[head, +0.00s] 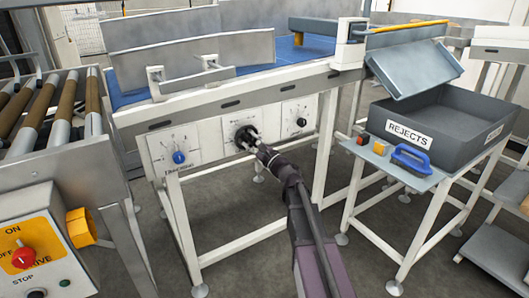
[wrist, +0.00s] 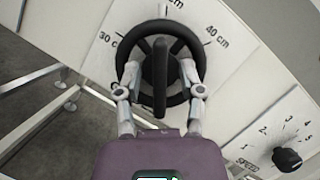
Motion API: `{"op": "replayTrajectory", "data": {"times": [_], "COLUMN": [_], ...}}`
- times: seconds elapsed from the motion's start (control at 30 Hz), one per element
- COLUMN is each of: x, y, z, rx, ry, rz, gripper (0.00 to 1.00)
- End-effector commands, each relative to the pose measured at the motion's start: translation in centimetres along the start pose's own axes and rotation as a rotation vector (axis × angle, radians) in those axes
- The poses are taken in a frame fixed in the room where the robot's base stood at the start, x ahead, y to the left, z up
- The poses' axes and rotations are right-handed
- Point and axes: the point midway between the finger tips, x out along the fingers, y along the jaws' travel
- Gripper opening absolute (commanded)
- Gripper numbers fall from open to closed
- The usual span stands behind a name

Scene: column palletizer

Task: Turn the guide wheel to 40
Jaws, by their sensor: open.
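The black guide wheel (wrist: 153,24) sits on a white dial plate (wrist: 98,62) on the slanted front panel. Its thick centre bar stands nearly upright in the wrist view, between the 30 cm mark at left and the 40 cm mark at right. The mark at the top is cut off. My gripper (wrist: 160,68) is open, with one finger on each side of the bar, over the wheel's rim. Whether the fingers touch the wheel is not clear. In the head view my gripper (head: 251,140) is at the small dark wheel (head: 239,130).
A black SPEED knob (wrist: 287,159) with numbers is to the right on the same panel. A blue knob (head: 179,158) is on the panel's left plate. A REJECTS bin (head: 440,122) stands right; roller conveyor (head: 62,110) and yellow control box (head: 25,255) are left.

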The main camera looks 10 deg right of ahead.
Motion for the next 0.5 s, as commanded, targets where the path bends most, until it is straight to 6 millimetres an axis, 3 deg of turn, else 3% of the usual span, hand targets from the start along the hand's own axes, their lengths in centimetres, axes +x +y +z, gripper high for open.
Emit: {"op": "replayTrajectory", "data": {"times": [0.5], "x": [0.16], "y": [-0.32], "z": [0.28], "rx": [-0.458], "ry": [0.0], "rz": [0.19], "gripper": [0.5]}}
